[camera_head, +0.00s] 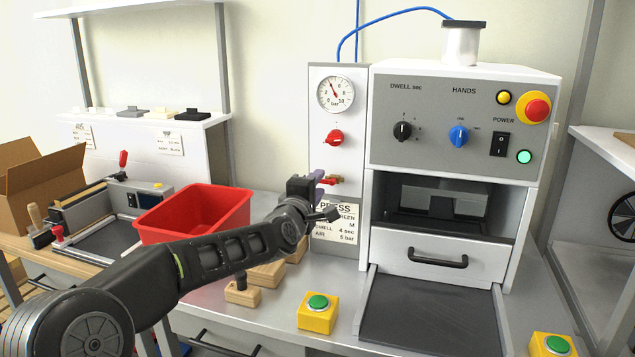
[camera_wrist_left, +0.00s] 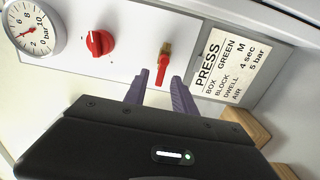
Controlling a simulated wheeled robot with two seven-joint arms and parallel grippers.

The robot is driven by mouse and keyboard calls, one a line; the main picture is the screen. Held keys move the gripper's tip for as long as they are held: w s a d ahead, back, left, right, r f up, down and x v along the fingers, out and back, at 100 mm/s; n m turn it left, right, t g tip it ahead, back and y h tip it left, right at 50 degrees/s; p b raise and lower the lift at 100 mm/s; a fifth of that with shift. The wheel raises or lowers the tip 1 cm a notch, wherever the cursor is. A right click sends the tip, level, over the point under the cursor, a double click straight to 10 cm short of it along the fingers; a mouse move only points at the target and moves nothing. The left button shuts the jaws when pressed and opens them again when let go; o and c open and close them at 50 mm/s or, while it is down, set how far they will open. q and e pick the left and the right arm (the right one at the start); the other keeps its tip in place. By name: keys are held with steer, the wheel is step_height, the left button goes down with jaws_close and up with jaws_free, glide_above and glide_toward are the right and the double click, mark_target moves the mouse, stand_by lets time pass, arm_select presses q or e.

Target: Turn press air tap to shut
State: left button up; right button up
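The air tap (camera_head: 329,181) is on the white panel left of the press, below a red knob (camera_head: 334,138). In the left wrist view the tap has a brass body (camera_wrist_left: 166,48) and a red lever (camera_wrist_left: 162,69). My left gripper (camera_head: 318,184) is at the tap. In the left wrist view its two purple fingers (camera_wrist_left: 158,86) are spread, with the lever's end between or just in front of their tips. I see a gap on both sides, so it holds nothing. My right gripper is not in view.
A pressure gauge (camera_head: 336,94) is above the knob. The PRESS card (camera_head: 338,222) is just below the tap. The press drawer (camera_head: 436,258) is at the right. A red bin (camera_head: 196,212), wooden blocks (camera_head: 266,274) and a green button box (camera_head: 318,313) stand near my left arm.

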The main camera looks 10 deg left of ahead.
arm_select(q)
steer(key=shift+w, duration=0.15)
steer(key=shift+c, duration=0.3)
jaws_close()
